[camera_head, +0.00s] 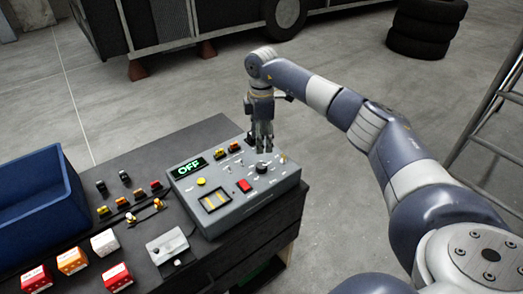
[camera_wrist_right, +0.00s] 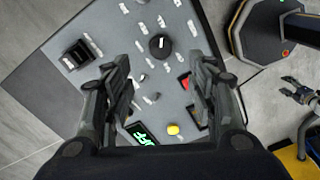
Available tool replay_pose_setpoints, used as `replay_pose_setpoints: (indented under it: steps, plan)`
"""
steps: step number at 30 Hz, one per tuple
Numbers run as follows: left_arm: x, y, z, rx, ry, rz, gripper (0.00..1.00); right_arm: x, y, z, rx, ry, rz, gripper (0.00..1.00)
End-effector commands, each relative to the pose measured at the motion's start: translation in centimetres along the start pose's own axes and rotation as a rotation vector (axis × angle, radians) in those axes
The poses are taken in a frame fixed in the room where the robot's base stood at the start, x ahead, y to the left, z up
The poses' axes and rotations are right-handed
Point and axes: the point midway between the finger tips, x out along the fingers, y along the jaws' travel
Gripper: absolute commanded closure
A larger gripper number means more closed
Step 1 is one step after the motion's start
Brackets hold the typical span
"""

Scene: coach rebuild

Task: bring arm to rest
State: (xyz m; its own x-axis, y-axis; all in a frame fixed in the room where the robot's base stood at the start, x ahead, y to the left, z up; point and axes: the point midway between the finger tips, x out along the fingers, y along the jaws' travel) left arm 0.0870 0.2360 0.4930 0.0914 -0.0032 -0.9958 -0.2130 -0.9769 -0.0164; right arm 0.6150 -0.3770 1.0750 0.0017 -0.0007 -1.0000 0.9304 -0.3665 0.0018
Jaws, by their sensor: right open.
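My right arm comes in from the right in the head view. My right gripper (camera_head: 263,140) hangs pointing down above the grey control box (camera_head: 225,222), near its black round knob (camera_head: 262,168). In the right wrist view the gripper (camera_wrist_right: 165,95) is open and empty, with its two fingers apart over the panel. The knob (camera_wrist_right: 160,46) shows beyond the fingertips. The box's display (camera_head: 189,168) reads OFF in green. Its yellow button (camera_head: 201,182) and red switch (camera_head: 244,186) show.
The box stands on a dark workbench (camera_head: 196,136). A blue bin (camera_head: 35,205), several small fuses or connectors and red, orange and white boxes (camera_head: 72,260) lie to its left. Tyres (camera_head: 425,28) and a ladder (camera_head: 490,120) stand on the floor at right. Open floor lies behind the bench.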

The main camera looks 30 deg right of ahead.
Motion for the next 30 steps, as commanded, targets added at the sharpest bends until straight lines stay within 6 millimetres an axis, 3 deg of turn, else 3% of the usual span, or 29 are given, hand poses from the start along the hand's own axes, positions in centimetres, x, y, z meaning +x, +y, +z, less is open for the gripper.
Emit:
replay_pose_setpoints:
  steps: [6, 23, 26, 29, 30]
  plan:
    - [0.0, 0.0, 0.0, 0.0, 0.0, 0.0, 0.42, -1.6, 0.0, 0.0, 0.0, 0.0, -0.001, 0.48]
    - [0.0, 0.1, -0.1, 0.0, 0.0, 0.001, 0.42, -1.5, -0.1, -0.4, -0.01, 0.009, 0.0, 0.48]
    - [0.0, 0.1, -0.1, 0.0, 0.001, 0.001, 0.42, -0.4, -0.5, -2.6, -0.071, 0.066, 0.006, 0.48]
    - [0.0, 0.1, -0.1, 0.0, 0.001, 0.001, 0.42, 1.3, -1.7, -7.5, -0.195, 0.2, 0.024, 0.48]
    - [0.0, 0.1, -0.1, 0.0, 0.001, 0.001, 0.42, 2.0, -2.5, -10.1, -0.256, 0.275, 0.036, 0.48]
